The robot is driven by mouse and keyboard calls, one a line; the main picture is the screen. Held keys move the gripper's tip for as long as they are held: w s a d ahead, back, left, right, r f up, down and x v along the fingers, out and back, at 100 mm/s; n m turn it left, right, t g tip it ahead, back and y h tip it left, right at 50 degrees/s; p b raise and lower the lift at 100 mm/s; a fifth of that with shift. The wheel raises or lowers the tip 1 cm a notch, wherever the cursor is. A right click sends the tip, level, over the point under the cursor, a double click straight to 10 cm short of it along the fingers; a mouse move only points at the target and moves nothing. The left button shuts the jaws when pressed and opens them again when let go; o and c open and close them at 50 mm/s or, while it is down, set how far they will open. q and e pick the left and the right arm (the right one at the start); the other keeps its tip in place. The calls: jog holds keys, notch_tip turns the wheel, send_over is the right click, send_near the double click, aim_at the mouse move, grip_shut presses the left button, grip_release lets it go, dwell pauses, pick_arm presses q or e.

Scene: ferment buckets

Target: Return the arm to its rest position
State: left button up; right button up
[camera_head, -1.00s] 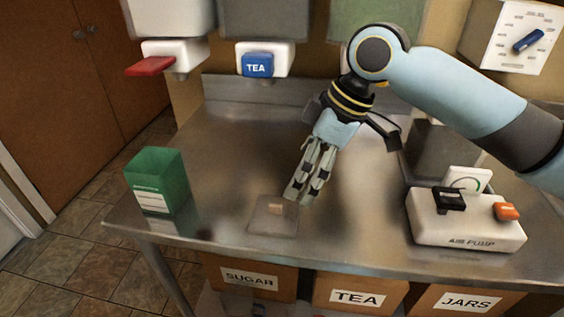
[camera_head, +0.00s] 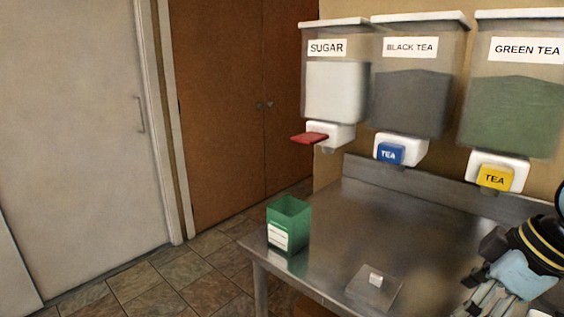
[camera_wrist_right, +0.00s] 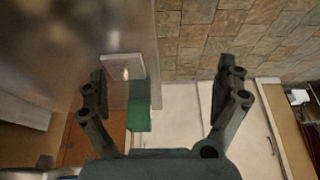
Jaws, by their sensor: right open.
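My right gripper (camera_head: 482,302) is at the lower right of the head view, partly cut off by the frame edge, over the right part of the steel table (camera_head: 335,230). In the right wrist view its two fingers (camera_wrist_right: 163,73) stand wide apart with nothing between them. My left gripper is in neither view.
A green open-topped box (camera_head: 279,237) stands at the table's left edge; it also shows in the wrist view (camera_wrist_right: 139,108). Sugar (camera_head: 336,92), black tea (camera_head: 412,103) and green tea (camera_head: 513,115) dispensers hang behind.

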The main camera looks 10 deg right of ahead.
jog(key=s+a+f+m+h, duration=0.2)
jog(key=s+m, duration=0.2)
jog(key=s, duration=0.4)
jog(key=s+a+f+m+h, duration=0.2)
jog(key=s+m, duration=0.1)
jog(key=s, duration=0.5)
notch_tip(320, 180, down, 30)
jog(key=d+g+b, duration=0.1)
jog(key=d+b, duration=0.2)
jog(key=b, duration=0.3)
pick_arm(q)
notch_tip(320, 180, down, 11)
jog(key=b, duration=0.5)
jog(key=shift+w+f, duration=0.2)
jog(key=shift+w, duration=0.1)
pick_arm(e)
jog(key=s+f+g, duration=0.1)
jog(key=s+f, duration=1.9)
jog(key=f, duration=0.3)
jog(key=shift+d+f+m+g, duration=0.2)
jog(key=shift+d+m+g, duration=0.1)
jog(key=shift+d, duration=0.05)
